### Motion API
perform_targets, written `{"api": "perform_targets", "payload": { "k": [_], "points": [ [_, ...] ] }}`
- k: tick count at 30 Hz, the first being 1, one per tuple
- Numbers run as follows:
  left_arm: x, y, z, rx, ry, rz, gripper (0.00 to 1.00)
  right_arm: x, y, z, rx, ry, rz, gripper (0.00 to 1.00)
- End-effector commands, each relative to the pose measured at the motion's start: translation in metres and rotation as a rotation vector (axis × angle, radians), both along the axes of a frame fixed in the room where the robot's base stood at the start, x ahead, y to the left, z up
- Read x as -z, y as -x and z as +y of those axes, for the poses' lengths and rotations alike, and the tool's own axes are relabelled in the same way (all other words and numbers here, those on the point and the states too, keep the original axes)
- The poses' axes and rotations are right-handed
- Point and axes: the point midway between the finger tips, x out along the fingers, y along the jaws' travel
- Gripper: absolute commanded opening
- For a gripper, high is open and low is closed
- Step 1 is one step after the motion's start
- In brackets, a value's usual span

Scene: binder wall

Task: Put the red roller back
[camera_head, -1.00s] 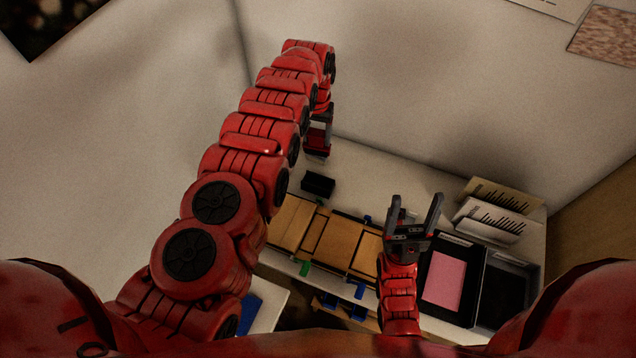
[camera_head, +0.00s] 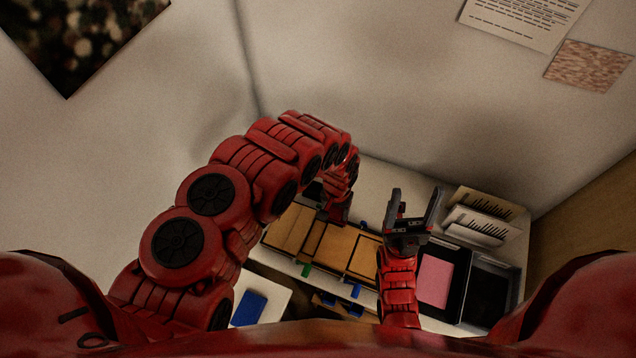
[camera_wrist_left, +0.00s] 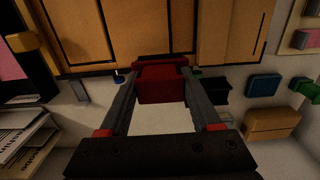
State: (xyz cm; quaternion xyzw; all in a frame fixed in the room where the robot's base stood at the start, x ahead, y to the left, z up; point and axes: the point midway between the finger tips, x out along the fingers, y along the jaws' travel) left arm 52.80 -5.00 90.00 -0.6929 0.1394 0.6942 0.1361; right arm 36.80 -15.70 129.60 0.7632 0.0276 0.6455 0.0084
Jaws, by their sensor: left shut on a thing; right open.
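My left gripper (camera_wrist_left: 163,90) is shut on a red block-like piece, which I take to be the red roller (camera_wrist_left: 164,82). In the left wrist view the piece sits between the fingertips, at the edge of the tan panels (camera_wrist_left: 190,35); whether it touches them I cannot tell. In the head view the left forearm bends down over the tan panels (camera_head: 325,243), and the wrist hides the fingers and the roller. My right gripper (camera_head: 416,205) is open and empty, fingers up, beside the black tray.
Right of the panels are a black tray with a pink pad (camera_head: 435,280) and a dark tray (camera_head: 490,295). White cards (camera_head: 480,225) stand behind them. Blue and green clips line the panels. A blue piece (camera_head: 249,308) lies at front left. The left wrist view shows a tan block (camera_wrist_left: 270,122).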

Motion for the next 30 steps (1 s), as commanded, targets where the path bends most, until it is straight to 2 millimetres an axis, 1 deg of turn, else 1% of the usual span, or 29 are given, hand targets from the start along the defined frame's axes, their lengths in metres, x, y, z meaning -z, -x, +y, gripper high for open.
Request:
{"api": "perform_targets", "payload": {
  "k": [5,6,8,9,11,12,15,19,23,25,26,30],
  "points": [
    [0.004,-0.036,0.013,-0.004,0.003,-0.010,0.07,0.004,0.000,0.000,0.000,0.000,0.000,0.69],
    [0.012,-0.045,0.017,-0.003,0.001,-0.006,0.07,0.017,0.000,0.000,0.000,0.000,-0.001,0.69],
    [0.014,-0.062,0.023,-0.004,0.002,-0.010,0.07,0.027,0.000,0.000,0.000,0.000,0.000,0.69],
    [0.018,-0.071,0.027,-0.004,0.000,-0.006,0.07,0.038,0.000,0.000,0.000,0.000,0.000,0.69],
    [0.019,-0.086,0.033,-0.004,0.001,-0.008,0.07,0.050,0.000,0.000,0.000,0.000,0.000,0.69],
    [0.023,-0.095,0.035,-0.003,0.002,-0.009,0.07,0.062,0.000,0.000,0.000,0.000,0.000,0.69],
    [0.022,-0.113,0.042,-0.002,0.001,-0.007,0.07,0.081,0.000,0.000,0.000,0.000,0.000,0.69],
    [0.018,-0.125,0.047,0.000,0.000,-0.006,0.07,0.093,0.000,0.000,0.000,0.000,0.000,0.69],
    [0.015,-0.128,0.049,0.000,-0.002,-0.001,0.07,0.096,0.000,0.000,0.000,0.000,0.000,0.69],
    [0.017,-0.131,0.050,-0.001,-0.002,-0.001,0.07,0.103,0.000,0.000,0.000,0.000,0.000,0.69],
    [0.018,-0.133,0.051,0.000,-0.001,-0.002,0.07,0.107,0.000,0.000,0.000,0.000,0.000,0.69],
    [0.045,-0.132,0.050,0.001,0.000,-0.004,0.07,0.127,0.000,0.000,0.000,0.000,0.000,0.69]
  ]
}}
